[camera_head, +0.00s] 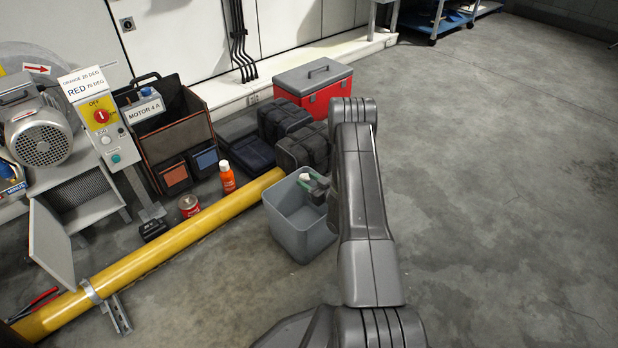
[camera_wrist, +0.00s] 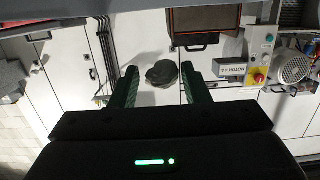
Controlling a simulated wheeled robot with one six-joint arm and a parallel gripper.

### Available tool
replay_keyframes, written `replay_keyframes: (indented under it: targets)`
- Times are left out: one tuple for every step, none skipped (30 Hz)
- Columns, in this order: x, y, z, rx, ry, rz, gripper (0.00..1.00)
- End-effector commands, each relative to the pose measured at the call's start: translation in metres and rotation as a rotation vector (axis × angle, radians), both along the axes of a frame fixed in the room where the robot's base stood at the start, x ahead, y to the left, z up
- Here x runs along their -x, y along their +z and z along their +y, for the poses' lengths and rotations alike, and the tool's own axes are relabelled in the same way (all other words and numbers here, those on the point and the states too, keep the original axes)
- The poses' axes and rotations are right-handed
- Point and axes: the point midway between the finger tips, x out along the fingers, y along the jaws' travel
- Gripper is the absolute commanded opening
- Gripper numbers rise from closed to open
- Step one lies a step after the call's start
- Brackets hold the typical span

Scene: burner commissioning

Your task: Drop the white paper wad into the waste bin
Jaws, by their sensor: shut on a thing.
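The waste bin (camera_head: 290,238) is a grey, open-topped square tub on the concrete floor in the middle of the head view. My gripper (camera_head: 311,183) is over the bin's opening, near its back rim, partly hidden by my arm. It is shut on the white paper wad (camera_head: 304,177), which shows as a small pale spot. In the wrist view my gripper (camera_wrist: 163,82) has its two green fingers on either side of the wad (camera_wrist: 162,73), which looks dark grey in shadow. The exact height above the bin is hard to tell.
A yellow pipe (camera_head: 150,258) runs along the floor to the bin's left side. Black cases (camera_head: 284,120) and a red toolbox (camera_head: 313,90) stand behind it. An orange bottle (camera_head: 227,178) and a red can (camera_head: 188,205) are left. Floor at right (camera_head: 500,190) is clear.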

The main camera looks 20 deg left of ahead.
Motion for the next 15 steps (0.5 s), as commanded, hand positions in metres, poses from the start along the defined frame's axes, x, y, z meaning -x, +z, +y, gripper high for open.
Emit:
replay_keyframes:
  targets:
    - [0.0002, -0.0064, -0.0001, 0.000, 0.000, 0.001, 0.21]
    - [0.0002, -0.0080, -0.0001, 0.000, 0.000, 0.001, 0.21]
    - [0.0001, -0.0094, -0.0002, 0.000, 0.000, 0.000, 0.21]
    - [0.0001, -0.0100, -0.0002, 0.000, 0.000, 0.000, 0.21]
    - [0.0000, -0.0102, -0.0001, 0.000, 0.000, 0.000, 0.21]
    - [0.0000, -0.0102, -0.0001, 0.000, -0.001, 0.000, 0.21]
    - [0.0000, -0.0101, -0.0001, 0.000, -0.001, 0.000, 0.21]
    - [0.0000, -0.0099, -0.0002, -0.001, -0.001, -0.001, 0.21]
    - [0.0000, -0.0098, -0.0002, 0.000, -0.001, 0.000, 0.21]
    - [0.0000, -0.0097, -0.0002, -0.001, -0.001, -0.001, 0.21]
    - [0.0000, -0.0097, -0.0002, 0.000, -0.001, 0.000, 0.21]
    - [0.0000, -0.0097, -0.0002, -0.001, -0.001, -0.001, 0.48]
    - [0.0000, -0.0097, -0.0002, -0.001, -0.001, -0.001, 0.54]
    - [0.0000, -0.0097, -0.0002, 0.000, -0.001, 0.000, 0.60]
    - [0.0000, -0.0097, -0.0002, 0.000, -0.001, 0.000, 0.68]
